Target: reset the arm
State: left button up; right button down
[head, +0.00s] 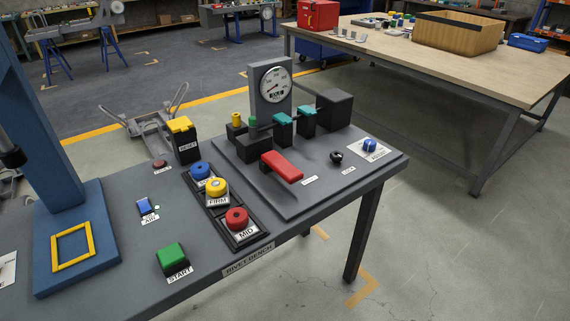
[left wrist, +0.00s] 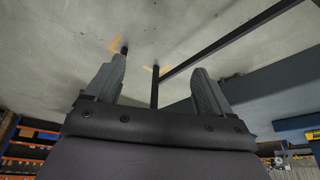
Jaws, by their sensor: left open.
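The rivet bench (head: 318,215) has a box with a yellow top (head: 180,124) labelled RESET near its back edge. A red-padded lever (head: 281,166) lies on the grey plate at the right of the bench, in front of a round dial gauge (head: 276,82). My left gripper (left wrist: 160,75) shows in the left wrist view with its two fingers apart and nothing between them; floor and dark bench legs show beyond. Neither gripper shows in the head view, and the right gripper is in no view.
Blue, yellow and red buttons (head: 237,217) stand in a black tray beside the plate. A green START button (head: 171,256) is at the front. A blue press column (head: 38,130) rises at the left. A wooden table (head: 430,62) with a box stands behind right.

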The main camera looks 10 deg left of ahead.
pick_arm(q)
jog(key=w+d+f+t+h, duration=0.1)
jog(key=w+d+f+t, duration=0.1)
jog(key=w+f+t, duration=0.3)
jog(key=shift+d+f+t+h, duration=0.35)
jog(key=shift+f+t, duration=0.35)
jog(key=shift+f, duration=0.85)
jog(key=shift+w+a, duration=0.1)
jog(key=shift+w, duration=0.05)
